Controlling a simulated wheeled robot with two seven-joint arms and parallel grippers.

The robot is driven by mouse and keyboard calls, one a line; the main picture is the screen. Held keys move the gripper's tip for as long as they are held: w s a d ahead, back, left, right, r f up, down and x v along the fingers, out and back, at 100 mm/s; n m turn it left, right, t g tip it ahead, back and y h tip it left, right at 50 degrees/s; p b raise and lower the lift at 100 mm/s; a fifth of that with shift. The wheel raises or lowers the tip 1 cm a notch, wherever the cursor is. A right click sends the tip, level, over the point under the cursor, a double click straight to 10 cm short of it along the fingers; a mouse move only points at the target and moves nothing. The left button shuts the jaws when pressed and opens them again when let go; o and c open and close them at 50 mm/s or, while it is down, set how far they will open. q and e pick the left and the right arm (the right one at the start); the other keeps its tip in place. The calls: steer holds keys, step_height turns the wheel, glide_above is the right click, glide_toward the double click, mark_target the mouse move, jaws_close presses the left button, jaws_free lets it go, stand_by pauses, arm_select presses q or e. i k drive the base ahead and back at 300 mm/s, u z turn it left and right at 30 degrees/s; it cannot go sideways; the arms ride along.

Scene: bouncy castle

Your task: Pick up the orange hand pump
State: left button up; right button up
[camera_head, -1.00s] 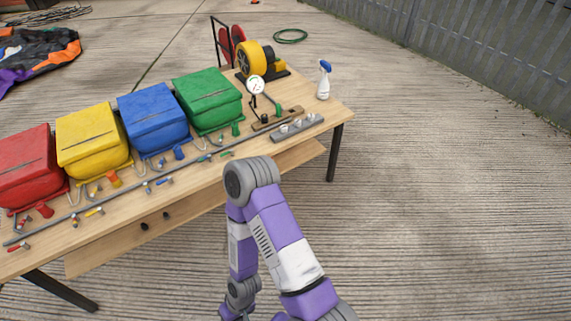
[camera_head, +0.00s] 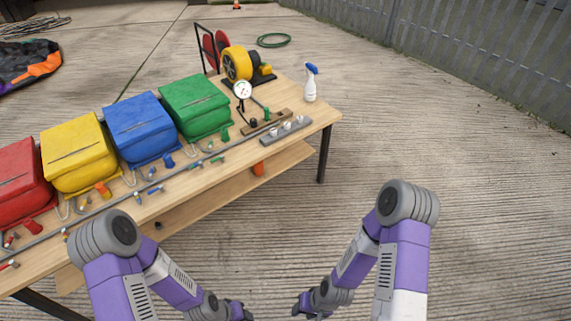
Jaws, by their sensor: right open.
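A small orange object (camera_head: 258,169), which looks like the hand pump, stands under the tabletop at the lower wooden shelf near the right end of the workbench. Its upper part is hidden by the tabletop edge. My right gripper (camera_head: 304,309) is at the bottom edge of the picture, open and empty as far as it shows, well below and right of the orange object. My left gripper (camera_head: 243,312) is at the bottom edge too, partly cut off, and its jaws cannot be made out. Neither gripper touches anything visible.
The workbench (camera_head: 318,115) carries red, yellow, blue and green (camera_head: 196,103) boxes, a gauge (camera_head: 242,90), a yellow blower (camera_head: 238,64) and a spray bottle (camera_head: 310,86). A table leg (camera_head: 323,155) stands right of the orange object. The ground to the right is clear.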

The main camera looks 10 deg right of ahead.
mark_target(258, 169)
steer(key=i, duration=0.45)
steer(key=k, duration=0.6)
steer(key=z, duration=0.2)
steer(key=i, duration=0.85)
steer(key=u, duration=0.85)
steer(key=i, duration=1)
steer(key=u, duration=0.2)
